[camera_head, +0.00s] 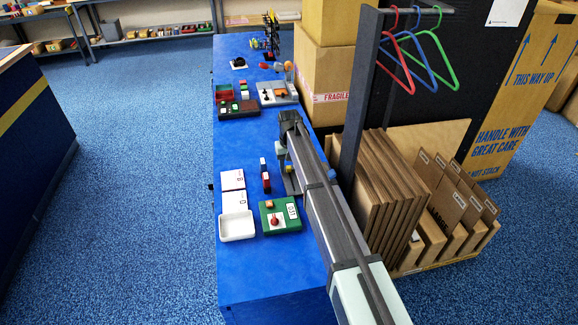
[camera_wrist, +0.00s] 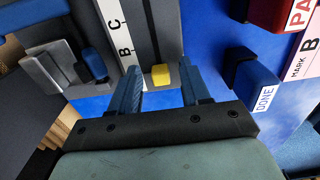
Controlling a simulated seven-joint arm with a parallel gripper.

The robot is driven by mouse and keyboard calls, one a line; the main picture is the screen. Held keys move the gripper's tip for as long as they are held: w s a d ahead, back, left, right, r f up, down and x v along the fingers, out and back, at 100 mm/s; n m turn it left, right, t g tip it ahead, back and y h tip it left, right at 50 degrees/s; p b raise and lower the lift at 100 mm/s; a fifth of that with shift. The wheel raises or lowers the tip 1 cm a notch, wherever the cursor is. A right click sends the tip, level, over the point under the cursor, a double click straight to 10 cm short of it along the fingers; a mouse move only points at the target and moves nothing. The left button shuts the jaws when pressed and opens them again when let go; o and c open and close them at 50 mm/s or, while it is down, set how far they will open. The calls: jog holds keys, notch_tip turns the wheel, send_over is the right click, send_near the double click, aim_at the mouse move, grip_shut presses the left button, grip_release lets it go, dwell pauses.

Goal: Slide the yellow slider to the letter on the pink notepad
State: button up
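The yellow slider (camera_wrist: 160,76) sits in the slot of a dark grey board (camera_wrist: 168,30) in the wrist view. The board's white letter strip (camera_wrist: 112,20) shows B and C; its lower end is hidden by a finger. The slider lies below C in the picture. My gripper (camera_wrist: 160,68) is open, its blue fingers on either side of the slider with gaps. In the head view, my arm hides much of the board. The pink notepad (camera_wrist: 303,62) at the right edge of the wrist view reads "MARK B", partly cut off.
A blue block (camera_wrist: 255,80) labelled DONE and a red block (camera_wrist: 275,12) stand between board and notepad. A grey fixture (camera_wrist: 62,65) with a blue part is at the left. A white tray (camera_head: 236,226) and green box (camera_head: 280,215) stand nearer on the blue table.

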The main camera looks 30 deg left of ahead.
aim_at(291, 178)
grip_shut()
dwell(0.5)
jog(key=shift+s+d, duration=1.1)
jog(key=shift+s, duration=0.05)
jog(key=shift+w, duration=0.1)
jog(key=shift+o, duration=0.2)
grip_release()
